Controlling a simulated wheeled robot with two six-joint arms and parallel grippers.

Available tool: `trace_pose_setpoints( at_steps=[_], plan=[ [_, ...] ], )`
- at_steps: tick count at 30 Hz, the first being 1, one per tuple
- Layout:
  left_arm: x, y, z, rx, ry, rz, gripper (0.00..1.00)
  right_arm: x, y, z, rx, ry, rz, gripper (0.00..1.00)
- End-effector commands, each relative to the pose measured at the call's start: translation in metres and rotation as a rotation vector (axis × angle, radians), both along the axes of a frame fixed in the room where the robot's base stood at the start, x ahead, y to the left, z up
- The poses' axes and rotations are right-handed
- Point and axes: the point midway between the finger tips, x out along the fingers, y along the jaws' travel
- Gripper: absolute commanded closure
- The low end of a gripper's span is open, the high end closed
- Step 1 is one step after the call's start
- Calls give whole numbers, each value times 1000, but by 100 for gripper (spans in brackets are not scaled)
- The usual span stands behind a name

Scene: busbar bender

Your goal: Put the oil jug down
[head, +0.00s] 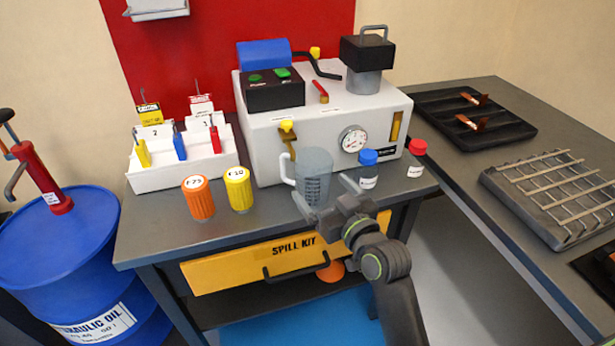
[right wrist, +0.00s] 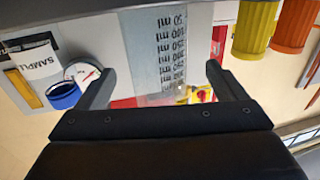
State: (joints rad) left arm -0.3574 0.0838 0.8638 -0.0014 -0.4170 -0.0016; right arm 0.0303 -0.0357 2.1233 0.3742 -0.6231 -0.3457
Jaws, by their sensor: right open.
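The oil jug (head: 313,165) is a clear grey measuring jug with dark graduations and a handle on its left. It appears upright at the front of the grey bench, before the white machine; its base is partly hidden by my right gripper. My right gripper (head: 325,194) is open, with one finger on each side of the jug's lower part. In the right wrist view, which is upside down, the jug's scale (right wrist: 168,50) shows between the spread fingers (right wrist: 157,72). I cannot tell whether a finger touches it. My left gripper is not in view.
On the bench (head: 150,220), orange (head: 198,198) and yellow (head: 239,189) containers stand left of the jug. A blue-capped sample bottle (head: 368,170) and a red-capped bottle (head: 416,160) stand right. The machine (head: 260,135) is close behind. A yellow spill kit drawer (head: 230,272) is below.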

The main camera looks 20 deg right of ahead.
Motion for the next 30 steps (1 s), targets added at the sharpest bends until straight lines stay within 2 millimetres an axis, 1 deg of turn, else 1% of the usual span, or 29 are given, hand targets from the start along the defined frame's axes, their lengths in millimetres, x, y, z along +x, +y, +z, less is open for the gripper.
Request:
trace_pose_setpoints(
  at_steps=[1,5,8,12,16,20,26,30],
  plan=[
    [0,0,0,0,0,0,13,5,1,1,1,-1,1,9],
    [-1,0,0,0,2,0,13,12,3,1,1,-1,0,9],
    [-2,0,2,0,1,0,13,21,4,2,-1,-1,1,9],
    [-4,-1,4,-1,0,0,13,42,6,6,-1,-1,1,9],
    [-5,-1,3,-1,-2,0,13,56,9,4,1,1,0,9],
    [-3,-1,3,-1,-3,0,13,62,10,4,1,0,-1,9],
    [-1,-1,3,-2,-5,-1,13,63,10,4,1,0,-1,9],
    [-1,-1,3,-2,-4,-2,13,62,10,4,1,0,-1,26]
  ],
)
